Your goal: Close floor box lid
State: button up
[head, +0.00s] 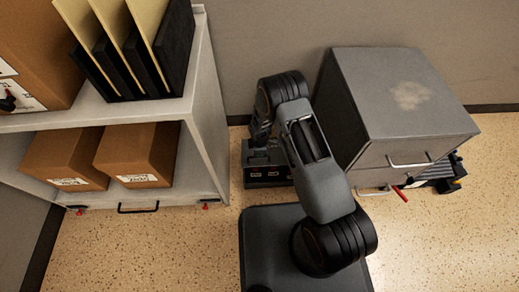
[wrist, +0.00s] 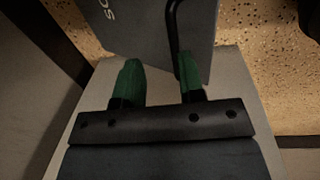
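The floor box (head: 268,176) is a low dark box on the floor between the shelf unit and the grey cabinet, partly hidden by my arm. Small light labels show on its front. In the wrist view a grey panel (wrist: 140,32) with partly visible lettering, apparently the lid, lies beyond my gripper. A thin black bar handle (wrist: 172,22) runs along it. My gripper (wrist: 160,60) has two green fingers set apart, with nothing clearly held. The handle's near end is beside the right finger; I cannot tell whether they touch. In the head view my arm hides the fingers.
The shelf unit (head: 205,115) stands on the left with cardboard boxes and binders. The grey cabinet (head: 385,90) stands close on the right, with a red-handled item (head: 400,194) near its base. The wall is just behind.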

notch_tip(320, 180, up, 14)
jog(key=s+p, duration=0.1)
jog(key=p, duration=0.4)
jog(key=shift+s, duration=0.15)
jog(key=shift+f, duration=0.15)
